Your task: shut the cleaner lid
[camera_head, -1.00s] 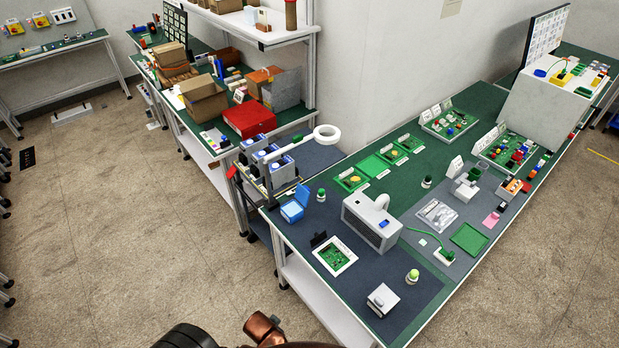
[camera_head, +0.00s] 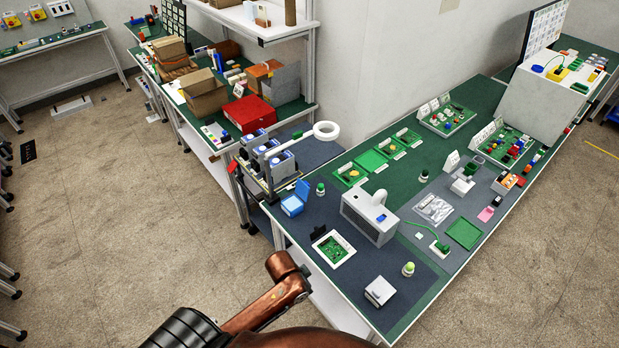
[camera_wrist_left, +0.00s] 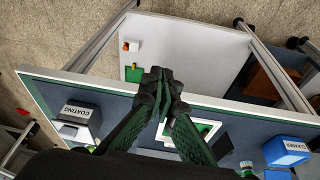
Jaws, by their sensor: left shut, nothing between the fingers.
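The cleaner (camera_head: 292,207) is a small blue box at the table's left edge in the head view. Its blue lid (camera_head: 302,189) stands raised at the back. In the left wrist view the blue box with the CLEANER label (camera_wrist_left: 287,151) is at the lower right. My left gripper (camera_wrist_left: 160,82) shows in the wrist view, fingers together and empty, left of the cleaner and apart from it, near the table edge. In the head view my copper-coloured arm comes in at the bottom, and its fingers cannot be made out. My right gripper is not in view.
A framed green board (camera_head: 333,249) lies right of the cleaner, with a grey machine (camera_head: 370,218) beyond. A white COATING box (camera_head: 379,291) is near the front corner. A rack of blue-topped devices (camera_head: 262,165) stands behind the cleaner. A lower shelf (camera_wrist_left: 190,50) is under the table.

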